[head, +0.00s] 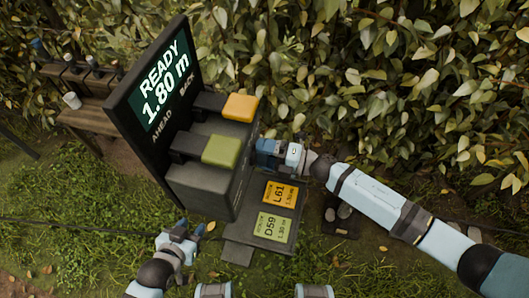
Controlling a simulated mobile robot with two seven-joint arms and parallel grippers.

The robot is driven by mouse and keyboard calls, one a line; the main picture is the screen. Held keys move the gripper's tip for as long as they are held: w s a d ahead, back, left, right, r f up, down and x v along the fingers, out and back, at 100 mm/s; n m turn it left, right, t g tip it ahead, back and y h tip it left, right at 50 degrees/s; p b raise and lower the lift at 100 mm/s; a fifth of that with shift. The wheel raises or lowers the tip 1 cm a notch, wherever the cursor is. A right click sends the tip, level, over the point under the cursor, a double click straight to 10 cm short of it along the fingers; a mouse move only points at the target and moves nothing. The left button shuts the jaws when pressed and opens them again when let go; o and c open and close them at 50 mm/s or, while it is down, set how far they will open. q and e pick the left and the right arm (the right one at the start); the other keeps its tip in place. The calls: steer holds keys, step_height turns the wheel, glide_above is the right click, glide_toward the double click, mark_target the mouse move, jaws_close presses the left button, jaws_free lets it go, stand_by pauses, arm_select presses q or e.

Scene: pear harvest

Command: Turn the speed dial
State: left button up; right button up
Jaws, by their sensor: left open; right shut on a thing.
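The dark console (205,190) stands in the middle, its screen (163,82) reading "READY 1.80 m" with "AHEAD" and "BACK" below. A green-topped lever (221,151) and an orange-topped lever (241,107) stick out from it. My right gripper (266,151) is at the console's right side, shut on what appears to be the speed dial. The fingers hide the dial, so its setting cannot be read. My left gripper (183,229) is open and empty above the grass, in front of the console and apart from it.
An orange card "L61" (279,194) and a green card "D59" (272,227) lie on a dark plate right of the console. A wooden bench (92,118) with a white cup (72,100) stands behind left. A leafy hedge (400,80) fills the back. Grass is open at front left.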

steer(key=o, duration=0.9)
steer(key=shift+d, duration=0.1)
steer(key=shift+d, duration=0.25)
steer(key=b+v, duration=0.2)
steer(key=v, duration=1.1)
steer(key=shift+s+d, duration=0.1)
steer(key=shift+s, duration=0.05)
